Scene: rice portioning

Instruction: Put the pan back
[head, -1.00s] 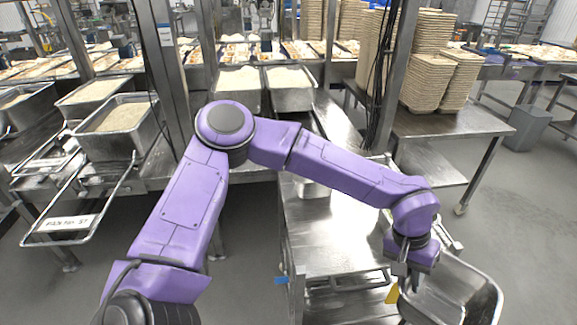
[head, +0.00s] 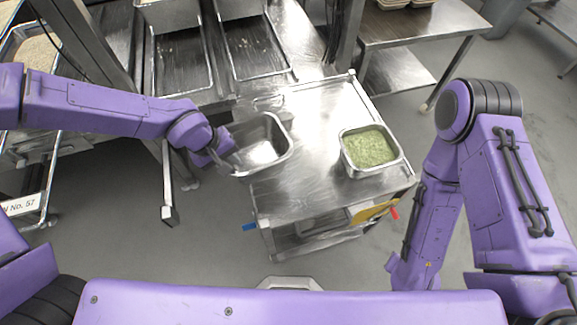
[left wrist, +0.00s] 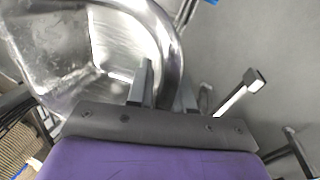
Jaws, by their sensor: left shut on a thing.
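An empty, shiny metal pan (head: 270,150) is at the left side of the steel cart in the head view. My left gripper (head: 226,152) is shut on the pan's left rim. In the left wrist view the pan (left wrist: 110,45) fills the upper left, its rim between the fingers (left wrist: 165,90). The pan looks tilted; whether it touches the cart top (head: 310,115) is unclear. My right arm is folded at the right, and its gripper does not show.
A metal pan of green food (head: 368,148) stands on the cart's right. Steel racks (head: 180,60) with pans (head: 168,12) stand behind at the left. A steel table (head: 430,25) is at the back right. The cart's middle is clear.

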